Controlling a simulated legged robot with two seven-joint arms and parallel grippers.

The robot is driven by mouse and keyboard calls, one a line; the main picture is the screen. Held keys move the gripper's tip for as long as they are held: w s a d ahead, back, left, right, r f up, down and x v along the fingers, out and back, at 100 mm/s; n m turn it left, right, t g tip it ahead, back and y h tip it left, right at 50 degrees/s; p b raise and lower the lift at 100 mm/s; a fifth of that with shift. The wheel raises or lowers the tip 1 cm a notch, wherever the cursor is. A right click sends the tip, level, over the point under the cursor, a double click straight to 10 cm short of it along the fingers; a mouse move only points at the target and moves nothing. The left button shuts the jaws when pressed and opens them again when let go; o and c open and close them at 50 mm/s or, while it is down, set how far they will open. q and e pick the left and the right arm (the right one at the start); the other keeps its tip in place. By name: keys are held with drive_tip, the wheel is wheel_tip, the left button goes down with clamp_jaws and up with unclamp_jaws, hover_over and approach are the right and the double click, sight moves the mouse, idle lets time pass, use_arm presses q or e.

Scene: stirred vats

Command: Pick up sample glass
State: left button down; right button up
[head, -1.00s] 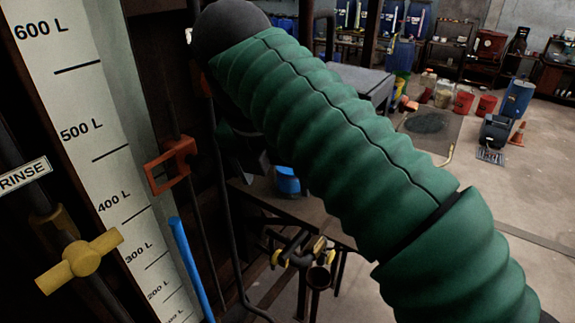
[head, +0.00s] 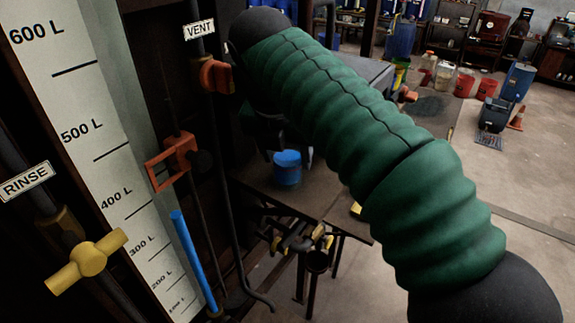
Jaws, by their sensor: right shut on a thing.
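A small blue cup-like vessel, which looks like the sample glass (head: 287,173), is at the dark work surface beyond the vat. My right gripper (head: 290,157) is dark and mostly hidden behind my green-sleeved right arm. Its fingers come down on both sides of the blue glass and are shut on it. The glass looks upright; I cannot tell whether its base touches the surface. My left gripper is out of view.
On the left are a litre scale (head: 85,130), a yellow rinse valve handle (head: 88,262), an orange bracket (head: 175,158), a blue rod (head: 193,262) and a red vent handle (head: 215,76). Pipes hang below the dark table (head: 318,200). Open floor lies to the right.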

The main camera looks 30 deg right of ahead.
drive_tip(key=shift+s+d, duration=0.1)
drive_tip(key=shift+s, duration=0.1)
clamp_jaws()
drive_tip(key=shift+d, duration=0.1)
drive_tip(key=shift+w+r, duration=0.1)
